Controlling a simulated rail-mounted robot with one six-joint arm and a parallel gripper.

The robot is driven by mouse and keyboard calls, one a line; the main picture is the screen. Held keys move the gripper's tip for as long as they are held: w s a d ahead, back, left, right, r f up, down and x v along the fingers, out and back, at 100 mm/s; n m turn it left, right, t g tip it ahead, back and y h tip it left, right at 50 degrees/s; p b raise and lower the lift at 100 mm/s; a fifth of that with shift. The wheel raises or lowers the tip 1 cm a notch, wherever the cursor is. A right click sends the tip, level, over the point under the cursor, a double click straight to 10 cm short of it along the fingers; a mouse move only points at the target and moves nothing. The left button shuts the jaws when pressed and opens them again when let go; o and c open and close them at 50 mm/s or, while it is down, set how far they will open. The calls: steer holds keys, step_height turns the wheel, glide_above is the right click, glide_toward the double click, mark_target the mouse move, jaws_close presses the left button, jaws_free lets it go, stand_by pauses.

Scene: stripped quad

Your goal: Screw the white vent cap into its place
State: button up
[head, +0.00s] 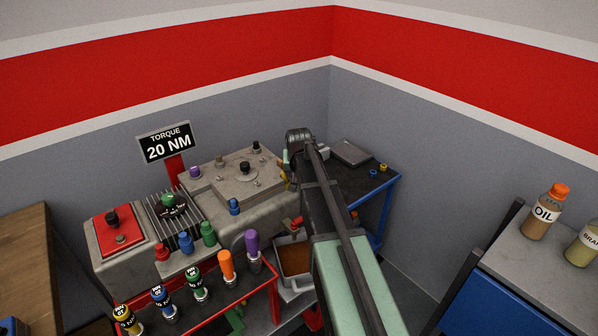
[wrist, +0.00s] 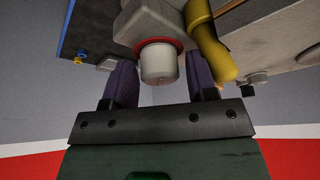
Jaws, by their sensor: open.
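The white vent cap (wrist: 158,66) shows in the wrist view, its round end facing my gripper and a red ring (wrist: 156,43) around its base at a grey housing (wrist: 148,15). I cannot tell how deep it is screwed in. My gripper (wrist: 162,75) is open. Its two purple fingers stand left and right of the cap, with a visible gap on each side. In the head view my gripper is at the far end of my arm, mostly hidden by it, and the cap is hidden there.
A yellow pipe (wrist: 208,45) runs close beside the cap, near the right finger. The large grey engine block (head: 230,195) stands left of my arm. A blue-framed cart (head: 378,195) is to its right. Several coloured-handled tools and a brown-filled tray (head: 283,285) are in front.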

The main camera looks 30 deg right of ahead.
steer(key=n+y, duration=0.2)
steer(key=n, duration=0.3)
steer(key=n+y, duration=0.1)
steer(key=n, duration=0.2)
steer(key=shift+n+y, duration=0.3)
steer(key=shift+a, duration=0.1)
steer(key=c, duration=0.9)
jaws_close()
steer(key=shift+m+h, duration=0.8)
steer(key=shift+m, duration=1.2)
steer(key=shift+m+h, duration=0.4)
steer(key=shift+m, duration=0.7)
